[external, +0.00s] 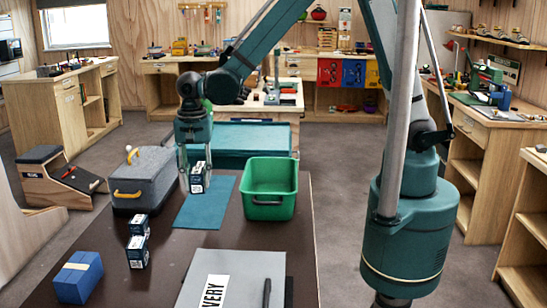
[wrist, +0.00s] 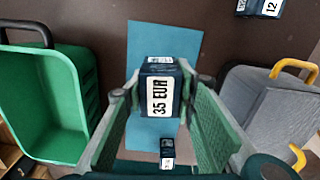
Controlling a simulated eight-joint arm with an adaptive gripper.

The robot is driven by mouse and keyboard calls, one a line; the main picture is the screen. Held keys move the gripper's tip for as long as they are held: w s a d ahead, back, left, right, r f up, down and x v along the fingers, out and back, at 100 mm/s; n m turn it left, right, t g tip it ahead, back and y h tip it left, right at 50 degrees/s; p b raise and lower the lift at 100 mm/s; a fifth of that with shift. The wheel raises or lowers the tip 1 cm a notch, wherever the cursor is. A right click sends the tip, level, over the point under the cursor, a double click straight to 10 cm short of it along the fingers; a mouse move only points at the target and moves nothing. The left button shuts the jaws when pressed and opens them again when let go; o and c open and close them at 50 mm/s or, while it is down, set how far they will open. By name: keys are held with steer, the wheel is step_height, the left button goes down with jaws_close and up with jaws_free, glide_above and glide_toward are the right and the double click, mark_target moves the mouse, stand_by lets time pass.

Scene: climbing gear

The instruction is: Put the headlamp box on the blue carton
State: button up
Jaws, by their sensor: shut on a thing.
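A dark blue box (wrist: 160,92) with a white "35 EUR" label sits between my fingers; I take it for the headlamp box. My gripper (wrist: 158,108) is shut on it. In the external view the held box (external: 198,178) shows over the teal mat, with my gripper (external: 196,182) around it; whether it touches the mat is unclear. The blue carton (external: 78,277) stands at the table's near left corner, well away from my gripper. It is not in the wrist view.
Two small dark boxes (external: 139,225) (external: 138,251) stand between the carton and mat (external: 207,207). A grey case (external: 144,183) with yellow handles is left of my gripper, a green crate (external: 269,190) right. A grey "DELIVERY"-like marked box (external: 235,278) lies near the front.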

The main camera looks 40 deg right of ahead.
steer(key=shift+a, duration=0.1)
steer(key=s+a+r+p, duration=0.1)
steer(key=a+r+p, duration=0.25)
steer(key=a, duration=2.05)
steer(key=s+a+r, duration=0.1)
steer(key=s+a, duration=0.2)
steer(key=a, duration=0.3)
steer(key=s+a+r+m+p, duration=0.1)
steer(key=s+a, duration=0.2)
steer(key=a, duration=0.4)
steer(key=s+a+r+p, duration=0.1)
steer(key=s+a, duration=0.2)
steer(key=a, duration=0.3)
steer(key=shift+a+r, duration=0.2)
steer(key=shift+a, duration=0.15)
glide_above(76, 266)
steer(key=shift+f, duration=3.1)
steer(key=shift+f, duration=0.1)
steer(key=shift+f, duration=1.8)
